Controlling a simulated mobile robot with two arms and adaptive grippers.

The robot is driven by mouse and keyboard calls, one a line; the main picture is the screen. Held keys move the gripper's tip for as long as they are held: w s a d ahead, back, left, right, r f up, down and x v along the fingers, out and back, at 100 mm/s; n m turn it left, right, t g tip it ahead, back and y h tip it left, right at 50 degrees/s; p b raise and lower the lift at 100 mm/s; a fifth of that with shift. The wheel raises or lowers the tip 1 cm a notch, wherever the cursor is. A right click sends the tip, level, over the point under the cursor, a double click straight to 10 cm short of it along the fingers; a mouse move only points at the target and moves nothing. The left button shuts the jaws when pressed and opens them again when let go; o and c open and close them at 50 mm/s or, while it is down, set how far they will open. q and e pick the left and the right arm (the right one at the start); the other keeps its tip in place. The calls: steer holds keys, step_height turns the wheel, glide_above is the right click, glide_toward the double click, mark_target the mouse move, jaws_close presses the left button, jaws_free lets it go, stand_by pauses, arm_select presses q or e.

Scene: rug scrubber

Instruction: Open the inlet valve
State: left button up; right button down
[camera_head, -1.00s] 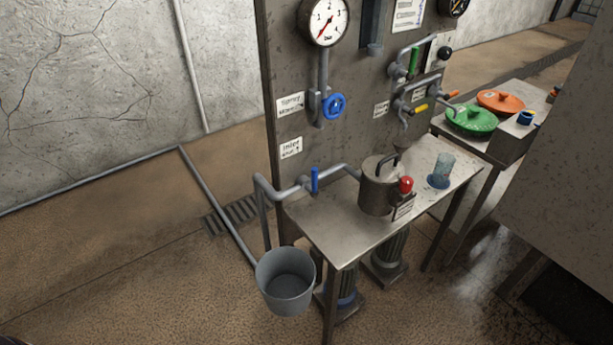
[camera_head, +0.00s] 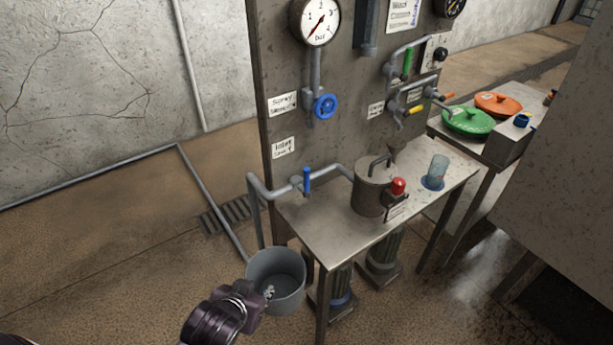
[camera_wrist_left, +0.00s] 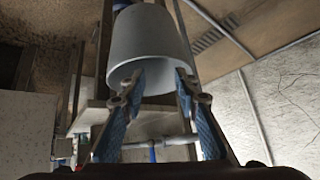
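The inlet valve's blue lever (camera_head: 307,179) stands upright on a grey pipe (camera_head: 272,193) by the left end of the metal table, below the "Inlet" label (camera_head: 283,147). In the left wrist view a small blue lever (camera_wrist_left: 152,155) shows on a pipe low in the picture. My left gripper (camera_head: 269,292) is in front of the grey bucket (camera_head: 262,262), below and left of the lever and apart from it. In the left wrist view its two blue fingers (camera_wrist_left: 159,75) are spread and empty, with the bucket (camera_wrist_left: 150,40) beyond them. My right gripper is not in view.
The metal table (camera_head: 318,225) carries a metal pot (camera_head: 370,190), a red knob (camera_head: 398,186) and a glass (camera_head: 437,168). A blue handwheel (camera_head: 325,106) and gauge (camera_head: 318,22) are on the panel above. The floor left of the bucket is clear.

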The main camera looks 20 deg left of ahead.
arm_select(q)
steer(key=w+r+t, duration=0.3)
steer(key=w, duration=0.4)
steer(key=w+r+t, duration=0.3)
steer(key=w+r, duration=0.1)
steer(key=w, duration=0.3)
steer(key=t+h, duration=0.2)
steer(key=t, duration=0.2)
glide_toward(305, 178)
steer(key=w, duration=0.3)
steer(key=shift+m, duration=0.4)
steer(key=w, duration=0.7)
steer(key=shift+w+d+r, duration=0.1)
steer(key=shift+w+d, duration=0.2)
steer(key=shift+w, duration=0.1)
jaws_close()
